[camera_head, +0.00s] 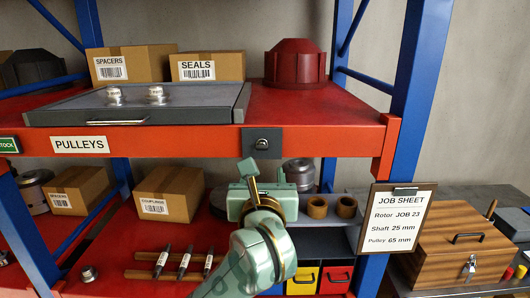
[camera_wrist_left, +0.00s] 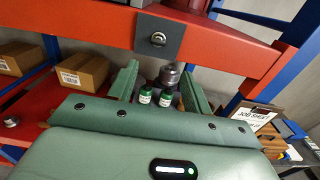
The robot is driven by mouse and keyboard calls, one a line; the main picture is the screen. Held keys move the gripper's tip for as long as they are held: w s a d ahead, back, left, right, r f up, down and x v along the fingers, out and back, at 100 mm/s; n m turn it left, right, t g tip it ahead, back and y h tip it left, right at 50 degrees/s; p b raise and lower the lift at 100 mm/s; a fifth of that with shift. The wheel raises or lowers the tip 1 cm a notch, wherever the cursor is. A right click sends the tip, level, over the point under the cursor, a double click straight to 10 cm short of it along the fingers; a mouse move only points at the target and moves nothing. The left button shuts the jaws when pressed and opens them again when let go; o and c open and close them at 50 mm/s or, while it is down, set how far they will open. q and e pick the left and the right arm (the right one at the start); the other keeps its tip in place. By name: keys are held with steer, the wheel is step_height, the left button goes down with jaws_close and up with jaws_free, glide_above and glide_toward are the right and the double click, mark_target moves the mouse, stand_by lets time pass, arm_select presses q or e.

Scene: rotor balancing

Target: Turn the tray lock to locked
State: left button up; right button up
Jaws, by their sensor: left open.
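The tray lock (camera_head: 262,143) is a round metal piece on a dark plate, fixed to the red front edge of the upper shelf. It also shows in the wrist view (camera_wrist_left: 158,38), above the fingers. Its setting is too small to read. The grey tray (camera_head: 200,116) lies on the upper shelf left of the lock, with two silver pulleys on it. My left gripper (camera_head: 265,176) is just below the lock in the head view, apart from it. Its green fingers are open and empty, spread either side in the wrist view (camera_wrist_left: 158,85). My right gripper is in neither view.
A red shelf beam (camera_head: 330,138) runs above my gripper. A blue post (camera_head: 410,90) and job sheet (camera_head: 398,222) stand at right. Green bottles (camera_wrist_left: 155,97) and a grey cylinder (camera_wrist_left: 168,75) sit beyond the fingers. Shafts (camera_head: 183,262) and boxes lie on the lower shelf.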

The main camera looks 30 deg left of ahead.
mark_target(262, 148)
arm_select(q)
steer(key=p+x, duration=0.1)
steer(key=x, duration=1)
steer(key=shift+w+a+r+p, duration=0.1)
steer(key=shift+a+p, duration=0.2)
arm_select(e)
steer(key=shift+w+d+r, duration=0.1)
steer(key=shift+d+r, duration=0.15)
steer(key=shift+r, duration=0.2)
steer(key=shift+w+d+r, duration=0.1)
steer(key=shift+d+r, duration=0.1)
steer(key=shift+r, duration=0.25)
arm_select(q)
steer(key=shift+c, duration=0.9)
steer(key=c, duration=0.8)
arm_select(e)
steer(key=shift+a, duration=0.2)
